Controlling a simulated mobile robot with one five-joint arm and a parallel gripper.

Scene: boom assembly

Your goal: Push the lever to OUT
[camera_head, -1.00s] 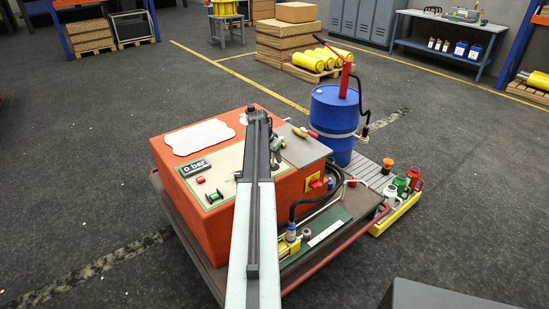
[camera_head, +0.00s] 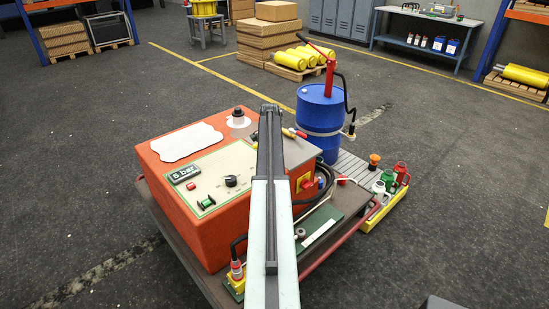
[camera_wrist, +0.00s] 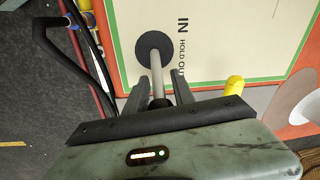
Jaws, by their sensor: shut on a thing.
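The lever (camera_wrist: 156,72) shows in the wrist view as a pale metal shaft. It rises from a round black boot (camera_wrist: 155,44) and ends in a dark grip between my fingers. My gripper (camera_wrist: 159,94) has one finger on each side of the lever and is shut on it. The panel (camera_wrist: 222,45) beside it carries the labels IN, HOLD and OUT, printed sideways to the right of the lever. I cannot tell exactly which label the lever leans to. In the head view the lever and gripper are hidden behind my arm.
The orange power unit (camera_head: 166,214) has a display (camera_head: 186,173) that seems to read 5 bar, and a black knob (camera_head: 231,181). A blue drum (camera_head: 322,110) stands behind right. A yellow part (camera_wrist: 233,85) lies right of my gripper.

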